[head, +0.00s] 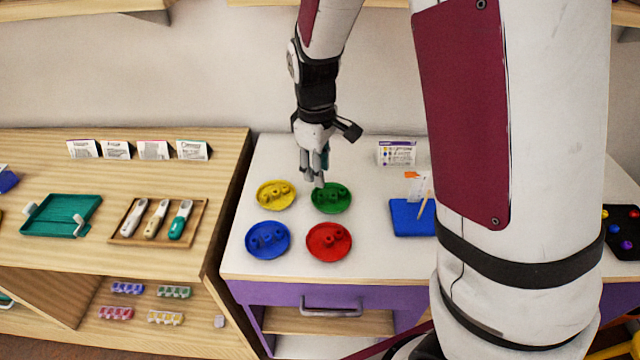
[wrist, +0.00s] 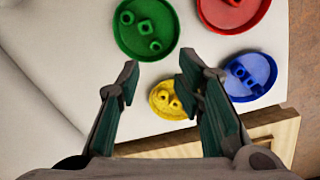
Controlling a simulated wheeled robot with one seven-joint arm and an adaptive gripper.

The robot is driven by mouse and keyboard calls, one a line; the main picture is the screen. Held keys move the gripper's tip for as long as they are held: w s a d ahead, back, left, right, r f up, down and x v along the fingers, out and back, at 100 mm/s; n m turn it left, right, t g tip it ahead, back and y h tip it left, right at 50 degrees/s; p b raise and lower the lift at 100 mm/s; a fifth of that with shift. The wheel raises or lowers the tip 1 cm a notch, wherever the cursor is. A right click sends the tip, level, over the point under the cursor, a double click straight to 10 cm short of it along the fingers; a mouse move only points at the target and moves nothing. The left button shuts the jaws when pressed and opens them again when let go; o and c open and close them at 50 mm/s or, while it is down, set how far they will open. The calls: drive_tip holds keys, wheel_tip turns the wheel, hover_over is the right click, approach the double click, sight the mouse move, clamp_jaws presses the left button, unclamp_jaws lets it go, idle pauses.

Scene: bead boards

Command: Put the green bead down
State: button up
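The green dish (head: 331,210) stands at the back right of a group of dishes on the white top. In the wrist view the green dish (wrist: 166,16) holds three green beads (wrist: 145,27), lying apart; I cannot tell which one the task means. My gripper (head: 319,184) points down over or just behind the green dish in the head view. In the wrist view my gripper (wrist: 158,66) has its fingers apart, with nothing held between the tips. The green dish lies beyond the fingertips there.
Yellow (head: 276,207), blue (head: 267,255) and red (head: 329,257) dishes with beads stand close by. A wooden desk (head: 100,255) with trays stands left. The white top's left edge is bare.

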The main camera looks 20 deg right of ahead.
drive_tip(key=s+r+m+t+y, duration=0.15)
drive_tip(key=s+r+m, duration=0.25)
drive_tip(key=s+r, duration=0.8)
drive_tip(key=s+r+m+t+h, duration=0.1)
drive_tip(key=s+r+m, duration=0.3)
drive_tip(key=s, duration=0.7)
drive_tip(key=shift+s+d+r+m+t, duration=0.2)
drive_tip(key=shift+d+r+m+t, duration=0.25)
drive_tip(key=shift+r+t, duration=0.3)
drive_tip(key=shift+r, duration=0.1)
